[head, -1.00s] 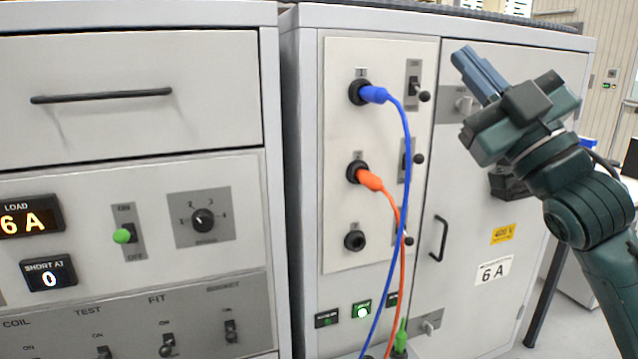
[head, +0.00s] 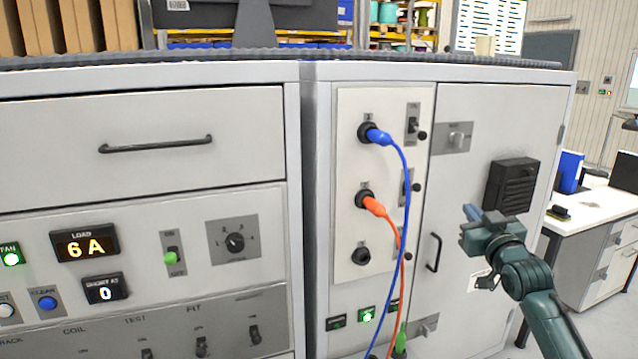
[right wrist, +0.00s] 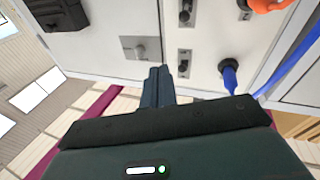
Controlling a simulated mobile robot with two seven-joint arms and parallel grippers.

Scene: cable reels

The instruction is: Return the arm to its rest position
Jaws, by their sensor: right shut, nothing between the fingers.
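My right gripper (head: 474,213) is in front of the grey cabinet door (head: 490,130), at the right of the head view. Its fingers are together and hold nothing. In the right wrist view its closed fingers (right wrist: 158,87) point toward the cabinet front, apart from the plugs. A blue plug (head: 377,136) sits in the top socket and an orange plug (head: 373,206) in the middle socket of the white panel. The lowest socket (head: 361,256) is empty. My left gripper is not in view.
A black vented box (head: 511,185) and a door handle (head: 435,252) stick out from the cabinet door. Blue and orange cables hang down in front of the panel. A white desk (head: 600,212) stands at the right.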

